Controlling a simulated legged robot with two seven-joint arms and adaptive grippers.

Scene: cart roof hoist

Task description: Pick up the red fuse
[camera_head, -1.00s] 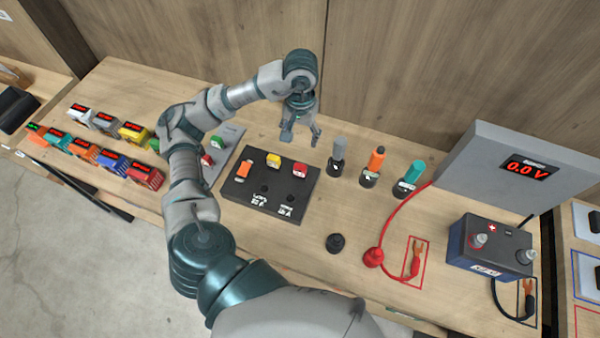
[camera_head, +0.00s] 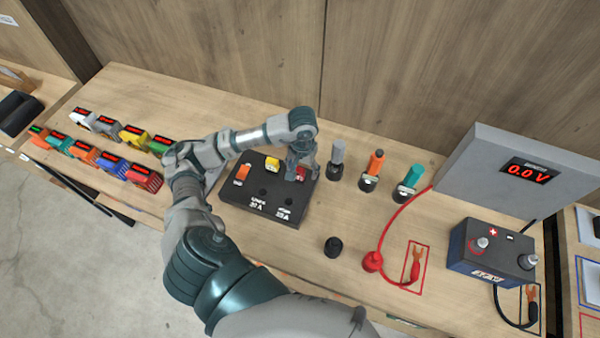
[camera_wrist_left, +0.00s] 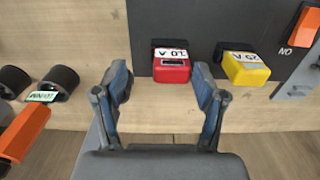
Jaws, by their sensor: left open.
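The red fuse (camera_wrist_left: 171,69), labelled 10 A, sits in the dark fuse block (camera_head: 270,201). In the head view only a bit of the red fuse (camera_head: 302,173) shows beside my gripper. My left gripper (camera_head: 297,172) is over the block's right end. In the left wrist view its two fingers (camera_wrist_left: 161,95) are open, one on each side of the red fuse with gaps between. The fuse is not gripped. A yellow fuse (camera_wrist_left: 246,68), labelled 25 A, sits beside it in the same block. My right gripper is not in view.
An orange switch (camera_head: 243,172) is on the block's left. Grey, orange and teal-handled tools (camera_head: 376,160) stand in holders to the right. A battery (camera_head: 490,247) and voltmeter box (camera_head: 520,180) are further right. Several coloured trucks (camera_head: 112,162) line the left.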

